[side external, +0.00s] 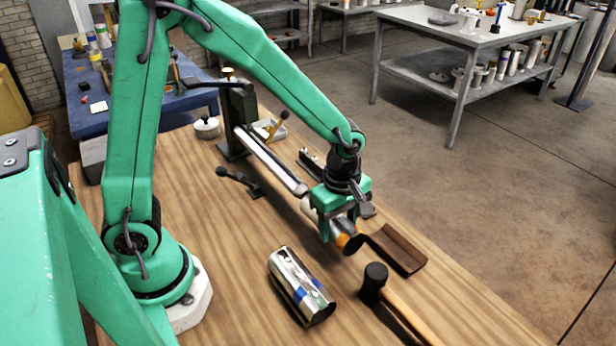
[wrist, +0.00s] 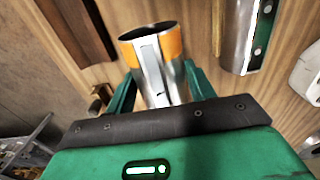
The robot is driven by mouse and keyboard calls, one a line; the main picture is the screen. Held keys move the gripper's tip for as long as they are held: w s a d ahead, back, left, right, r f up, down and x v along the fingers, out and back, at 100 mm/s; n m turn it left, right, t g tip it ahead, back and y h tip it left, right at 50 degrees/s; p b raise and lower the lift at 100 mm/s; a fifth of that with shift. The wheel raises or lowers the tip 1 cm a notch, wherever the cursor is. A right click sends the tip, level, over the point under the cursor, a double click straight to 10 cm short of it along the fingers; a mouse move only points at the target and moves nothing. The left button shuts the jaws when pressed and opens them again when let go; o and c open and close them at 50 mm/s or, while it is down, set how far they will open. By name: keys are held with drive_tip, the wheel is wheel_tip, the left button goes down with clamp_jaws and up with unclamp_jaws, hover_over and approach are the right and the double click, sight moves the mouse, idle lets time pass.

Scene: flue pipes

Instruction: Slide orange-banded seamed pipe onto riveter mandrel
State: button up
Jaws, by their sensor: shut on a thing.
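The orange-banded pipe (side external: 348,241) is a short shiny tube held between the fingers of my gripper (side external: 342,222), low over the bench. Its orange-banded open end faces the front right. In the wrist view the pipe (wrist: 151,66) shows a pale seam strip along its upper face, with green fingers on both sides. The riveter mandrel (side external: 268,160) is a long steel bar running from a dark upright stand (side external: 238,112) toward my gripper. Its free end lies close to the pipe's rear end. My gripper hides part of the pipe, and I cannot tell whether they touch.
A blue-marked metal pipe (side external: 300,287) lies at the front. A mallet (side external: 374,283) lies to its right. A brown trough (side external: 398,249) lies right of my gripper. A black lever (side external: 240,182) is left of the mandrel.

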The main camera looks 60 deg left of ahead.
sight(283, 170)
drive_tip(key=shift+a, duration=0.1)
drive_tip(key=shift+a, duration=2.15)
drive_tip(key=shift+a, duration=0.1)
drive_tip(key=shift+a, duration=1.25)
drive_tip(key=shift+a, duration=0.15)
drive_tip(key=shift+a, duration=3.95)
drive_tip(key=shift+a, duration=0.2)
drive_tip(key=shift+a, duration=2.8)
